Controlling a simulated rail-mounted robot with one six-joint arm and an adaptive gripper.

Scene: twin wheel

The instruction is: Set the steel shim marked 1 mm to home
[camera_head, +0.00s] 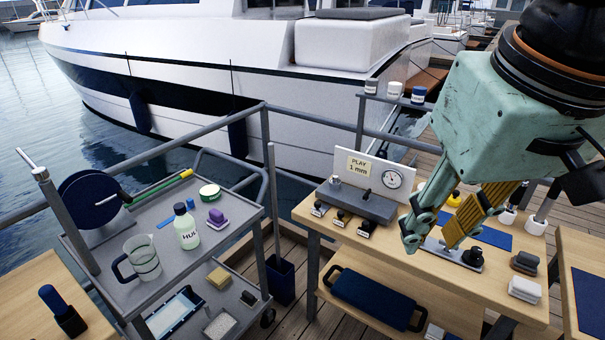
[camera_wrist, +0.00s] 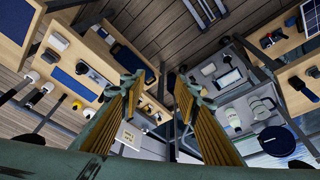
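Several small dark-knobbed pieces with pale labels stand along the left front edge of the workbench: a left one (camera_head: 318,209), a middle one (camera_head: 341,217) and a right one (camera_head: 366,228). Their markings are too small to read, so I cannot tell which is the 1 mm shim. Behind them is a grey fixture block (camera_head: 362,204) with a round dial gauge (camera_head: 392,178) and a card (camera_head: 357,165) reading "PLAY 1 mm". My gripper (camera_head: 432,242) is open and empty, right of the pieces in the picture. Its spread fingers also show in the wrist view (camera_wrist: 158,88).
Grey and white stacked blocks (camera_head: 524,288) and a blue mat (camera_head: 487,236) lie on the bench's right side. A grey cart (camera_head: 225,240) with a bottle (camera_head: 186,226) and jug (camera_head: 143,257) stands left. A railing (camera_head: 330,124) runs behind.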

